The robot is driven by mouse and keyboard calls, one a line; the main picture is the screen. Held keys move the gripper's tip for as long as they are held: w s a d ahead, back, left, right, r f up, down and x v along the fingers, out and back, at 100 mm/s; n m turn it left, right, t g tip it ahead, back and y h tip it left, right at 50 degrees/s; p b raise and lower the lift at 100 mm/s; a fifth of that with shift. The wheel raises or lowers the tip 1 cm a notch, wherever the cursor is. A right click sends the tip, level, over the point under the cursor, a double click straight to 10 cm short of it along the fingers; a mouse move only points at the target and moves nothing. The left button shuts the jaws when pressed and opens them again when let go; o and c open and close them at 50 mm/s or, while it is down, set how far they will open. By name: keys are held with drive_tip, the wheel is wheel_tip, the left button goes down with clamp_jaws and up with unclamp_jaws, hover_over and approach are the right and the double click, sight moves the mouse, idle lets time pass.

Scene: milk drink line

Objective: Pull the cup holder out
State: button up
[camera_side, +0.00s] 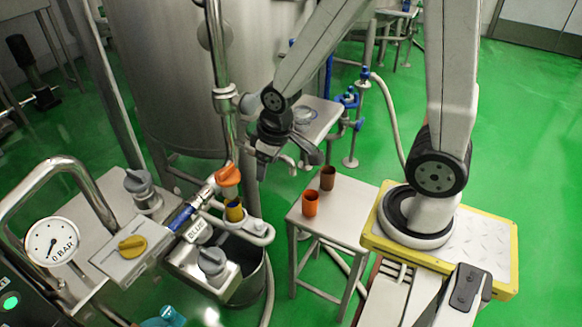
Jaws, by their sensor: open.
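The cup holder (258,229) looks like a small metal bracket with a rounded end. It sits under the orange-handled tap (228,176) above a metal bucket. A yellow cup (234,211) stands upright at the holder, below the tap. My gripper (288,165) is dark and open, with nothing seen between its fingers. It hangs above and to the right of the holder, apart from it. The arm and gripper body partly hide the area behind them, and the exact finger gap is small and hard to see.
A small metal table (345,215) at right of the holder bears an orange cup (310,204) and a brown cup (327,178). A large steel tank (180,80) stands behind. A pressure gauge (52,242) and yellow knob (132,245) are at left.

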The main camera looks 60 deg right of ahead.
drive_tip(key=w+d+f+n, duration=0.2)
drive_tip(key=w+f, duration=0.4)
drive_tip(key=n+g, duration=0.2)
drive_tip(key=n, duration=0.4)
hover_over(258, 222)
wheel_tip(258, 222, down, 21)
drive_tip(key=shift+f, duration=0.15)
drive_tip(key=shift+d+f, duration=0.1)
drive_tip(key=shift+f, duration=0.3)
drive_tip(key=shift+f, duration=0.2)
drive_tip(key=shift+f, duration=3.7)
clamp_jaws()
